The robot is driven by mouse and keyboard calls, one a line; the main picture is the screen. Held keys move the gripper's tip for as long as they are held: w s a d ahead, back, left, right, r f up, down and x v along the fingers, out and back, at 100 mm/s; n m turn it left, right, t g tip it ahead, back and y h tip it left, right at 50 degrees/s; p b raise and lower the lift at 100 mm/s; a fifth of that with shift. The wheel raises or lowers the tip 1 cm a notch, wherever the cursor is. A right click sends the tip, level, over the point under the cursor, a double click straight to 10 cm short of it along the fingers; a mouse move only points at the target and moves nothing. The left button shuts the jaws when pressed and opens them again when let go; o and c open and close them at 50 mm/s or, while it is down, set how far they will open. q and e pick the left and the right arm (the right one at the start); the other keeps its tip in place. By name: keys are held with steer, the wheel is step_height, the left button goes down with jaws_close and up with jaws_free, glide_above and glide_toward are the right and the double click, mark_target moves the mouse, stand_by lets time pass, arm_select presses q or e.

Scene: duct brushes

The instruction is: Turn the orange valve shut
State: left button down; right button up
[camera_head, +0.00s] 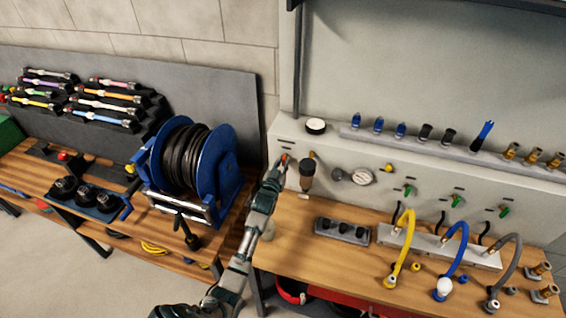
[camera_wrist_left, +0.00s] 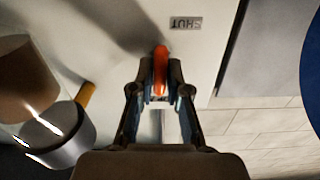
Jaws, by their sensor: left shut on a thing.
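The orange valve (camera_head: 284,158) is on the left end of the pale panel behind the right-hand bench. In the left wrist view its orange handle (camera_wrist_left: 161,68) stands upright in the picture, with its far tip beyond the fingertips. My left gripper (camera_head: 277,170) is at the panel; in the left wrist view the gripper (camera_wrist_left: 160,92) is shut on the handle, with a finger on each side. A "SHUT" label (camera_wrist_left: 186,23), seen upside down, is just above and right of the handle tip. My right gripper is not in view.
A brown-and-grey cylindrical fitting (camera_head: 306,175) is close right of the gripper, also at left in the wrist view (camera_wrist_left: 50,128). A blue hose reel (camera_head: 215,165) stands left of my arm.

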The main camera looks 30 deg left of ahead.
arm_select(q)
steer(key=m+p, duration=0.1)
steer(key=m, duration=0.2)
steer(key=shift+r+m+p, duration=0.1)
steer(key=shift+m+p, duration=0.2)
steer(key=shift+m, duration=0.1)
steer(key=m, duration=0.4)
steer(key=m+p, duration=0.1)
steer(key=m, duration=0.4)
steer(key=f+m, duration=0.1)
steer(key=m, duration=0.3)
steer(key=shift+d+p, duration=0.25)
steer(key=shift+p, duration=0.05)
steer(key=shift+f+m, duration=0.1)
steer(key=shift+m, duration=0.2)
steer(key=c, duration=1.2)
jaws_free()
steer(key=shift+w, duration=0.1)
